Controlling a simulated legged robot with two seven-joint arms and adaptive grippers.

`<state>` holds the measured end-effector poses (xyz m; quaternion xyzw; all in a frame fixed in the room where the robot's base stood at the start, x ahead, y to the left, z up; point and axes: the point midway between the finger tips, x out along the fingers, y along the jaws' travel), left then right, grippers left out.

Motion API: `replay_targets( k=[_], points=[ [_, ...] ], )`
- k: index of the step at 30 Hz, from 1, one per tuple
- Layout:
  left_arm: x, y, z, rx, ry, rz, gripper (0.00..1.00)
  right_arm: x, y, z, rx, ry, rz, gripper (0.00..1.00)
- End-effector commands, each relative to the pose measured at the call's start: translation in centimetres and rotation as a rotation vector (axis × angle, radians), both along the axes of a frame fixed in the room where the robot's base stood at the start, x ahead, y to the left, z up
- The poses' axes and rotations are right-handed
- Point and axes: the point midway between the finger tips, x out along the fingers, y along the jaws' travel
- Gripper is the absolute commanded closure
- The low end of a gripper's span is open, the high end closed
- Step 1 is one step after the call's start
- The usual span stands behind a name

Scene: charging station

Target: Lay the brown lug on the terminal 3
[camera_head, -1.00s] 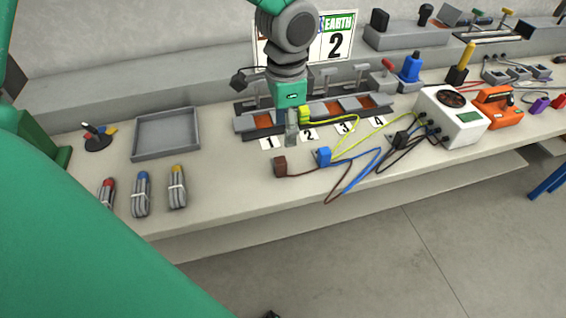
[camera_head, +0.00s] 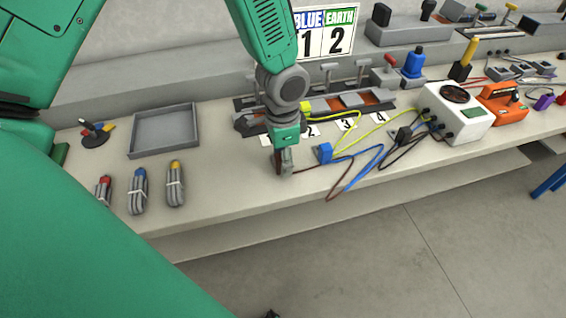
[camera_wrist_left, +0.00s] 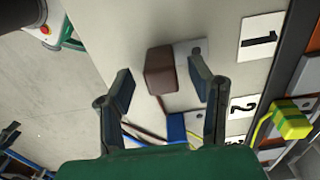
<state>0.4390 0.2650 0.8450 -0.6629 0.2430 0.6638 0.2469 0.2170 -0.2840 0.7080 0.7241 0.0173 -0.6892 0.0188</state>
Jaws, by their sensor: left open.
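The brown lug (camera_wrist_left: 161,72) shows in the left wrist view as a brown block between the two spread fingers of my left gripper (camera_wrist_left: 160,88). In the head view my left gripper (camera_head: 284,168) is at the lug's place near the front of the bench and mostly hides it. The fingers are open, with a gap on each side of the lug. The number card 3 (camera_head: 347,125) lies in front of the terminal row (camera_head: 325,106), to the right of my gripper. My right gripper is not in view.
A blue lug (camera_head: 325,153) sits just right of my gripper. The yellow-green lug (camera_wrist_left: 291,121) is at the terminal row. Blue, brown and yellow wires lead to a white box (camera_head: 455,112). A grey tray (camera_head: 165,131) and several cable bundles (camera_head: 139,190) are at left.

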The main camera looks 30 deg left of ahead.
Motion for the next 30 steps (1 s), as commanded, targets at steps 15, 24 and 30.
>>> replay_targets(
  k=[15, 24, 30],
  points=[
    [0.0, -0.1, 0.1, 0.001, 0.001, 0.0, 0.98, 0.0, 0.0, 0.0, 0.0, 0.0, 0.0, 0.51],
    [0.1, -0.1, 4.2, -0.002, -0.002, 0.001, 0.98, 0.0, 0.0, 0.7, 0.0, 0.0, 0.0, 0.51],
    [0.1, -0.1, 8.0, -0.002, -0.002, 0.001, 0.98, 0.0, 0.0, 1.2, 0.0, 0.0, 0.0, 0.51]
  ],
)
